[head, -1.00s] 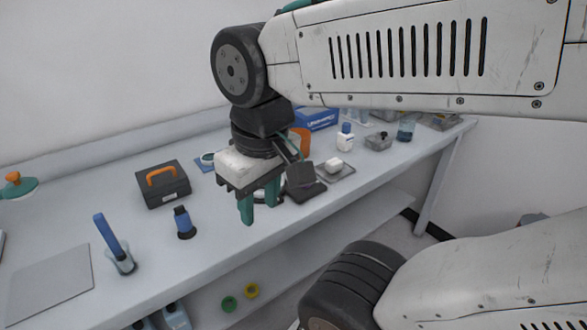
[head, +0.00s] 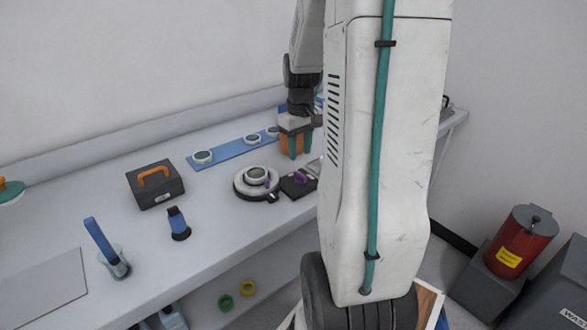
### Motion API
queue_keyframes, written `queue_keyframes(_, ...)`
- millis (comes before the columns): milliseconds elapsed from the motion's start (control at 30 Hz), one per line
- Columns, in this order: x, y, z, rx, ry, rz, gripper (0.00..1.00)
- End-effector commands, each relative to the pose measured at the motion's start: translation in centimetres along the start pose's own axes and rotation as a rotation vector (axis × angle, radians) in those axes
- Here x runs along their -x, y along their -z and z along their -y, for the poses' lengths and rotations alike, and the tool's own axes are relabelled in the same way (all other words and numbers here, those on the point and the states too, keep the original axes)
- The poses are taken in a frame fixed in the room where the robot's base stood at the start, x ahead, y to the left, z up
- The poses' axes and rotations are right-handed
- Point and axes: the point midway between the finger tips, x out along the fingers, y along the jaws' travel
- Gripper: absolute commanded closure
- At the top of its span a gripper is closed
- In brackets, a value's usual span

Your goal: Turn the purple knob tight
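A purple knob (head: 300,178) sits on a dark flat block (head: 292,190) on the bench, left of my arm. A round black and silver instrument (head: 243,187) stands just left of it, with a small purple part (head: 267,183) on its right side. My gripper (head: 300,156) has teal fingers pointing down, set apart. It is above and behind the purple knob in the picture, apart from it. An orange thing shows between and behind the fingers; I see nothing held. My arm hides the bench to the right of the knob.
A blue strip (head: 228,151) with several round pieces lies behind the instrument. A red canister (head: 519,245) stands at the right.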

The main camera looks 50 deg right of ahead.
Motion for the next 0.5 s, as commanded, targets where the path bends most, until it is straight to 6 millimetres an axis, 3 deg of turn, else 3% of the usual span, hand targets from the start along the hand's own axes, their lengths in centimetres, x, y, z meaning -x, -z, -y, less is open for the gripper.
queue_keyframes(500,-7.0,0.0,-0.3,-0.001,0.002,0.003,0.64)
